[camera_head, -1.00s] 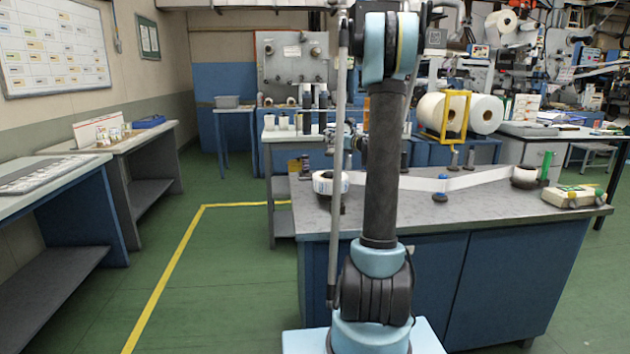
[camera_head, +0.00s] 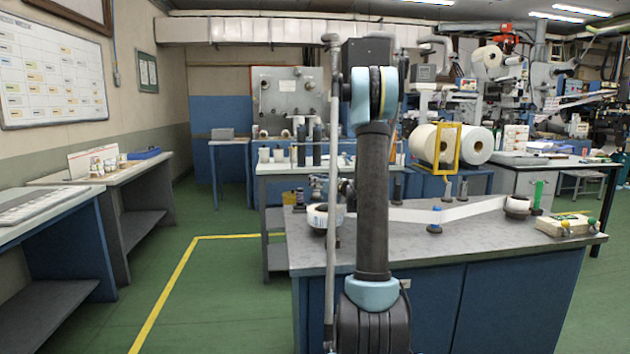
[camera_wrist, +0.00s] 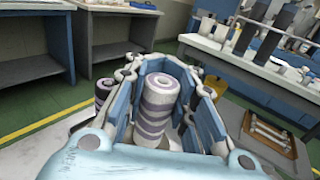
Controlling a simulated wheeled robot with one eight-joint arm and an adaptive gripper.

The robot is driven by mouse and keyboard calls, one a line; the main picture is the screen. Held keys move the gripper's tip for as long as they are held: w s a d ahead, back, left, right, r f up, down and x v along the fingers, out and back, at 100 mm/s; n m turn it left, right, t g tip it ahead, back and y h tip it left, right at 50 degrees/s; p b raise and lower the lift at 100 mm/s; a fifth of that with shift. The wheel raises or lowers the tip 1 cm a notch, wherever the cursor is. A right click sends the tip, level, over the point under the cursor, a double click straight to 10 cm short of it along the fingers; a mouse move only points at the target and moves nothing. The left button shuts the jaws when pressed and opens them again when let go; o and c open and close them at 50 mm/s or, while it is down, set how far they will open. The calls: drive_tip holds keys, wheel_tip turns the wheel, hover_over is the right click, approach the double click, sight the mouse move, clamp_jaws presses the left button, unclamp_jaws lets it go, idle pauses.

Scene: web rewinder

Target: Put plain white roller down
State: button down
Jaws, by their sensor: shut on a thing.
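In the wrist view a white roller with grey-purple bands (camera_wrist: 158,105) stands between the fingers of my gripper (camera_wrist: 176,78). My gripper is shut on it. Whether its lower end touches anything is hidden. A second banded roller, darker (camera_wrist: 104,91), shows just outside the left finger. In the head view my gripper (camera_head: 318,188) is small and partly hidden by my arm, above the left end of the grey-topped bench (camera_head: 470,243). The held roller cannot be made out there.
A white roll (camera_head: 317,219) sits on the bench's left end, below my gripper. A white web strip (camera_head: 450,212) runs along the bench toward a small dark-based roll (camera_head: 517,205). A back table (camera_head: 275,170) holds cups and dark cylinders. Green floor is free at left.

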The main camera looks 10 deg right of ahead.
sight(319, 191)
drive_tip(key=shift+f, duration=2.15)
drive_tip(key=c, duration=1.3)
unclamp_jaws()
drive_tip(key=shift+s+d, duration=0.1)
drive_tip(key=shift+s, duration=0.05)
drive_tip(key=v, duration=1.1)
drive_tip(key=shift+s+d, duration=0.2)
drive_tip(key=shift+s, duration=0.15)
drive_tip(key=shift+a, duration=0.1)
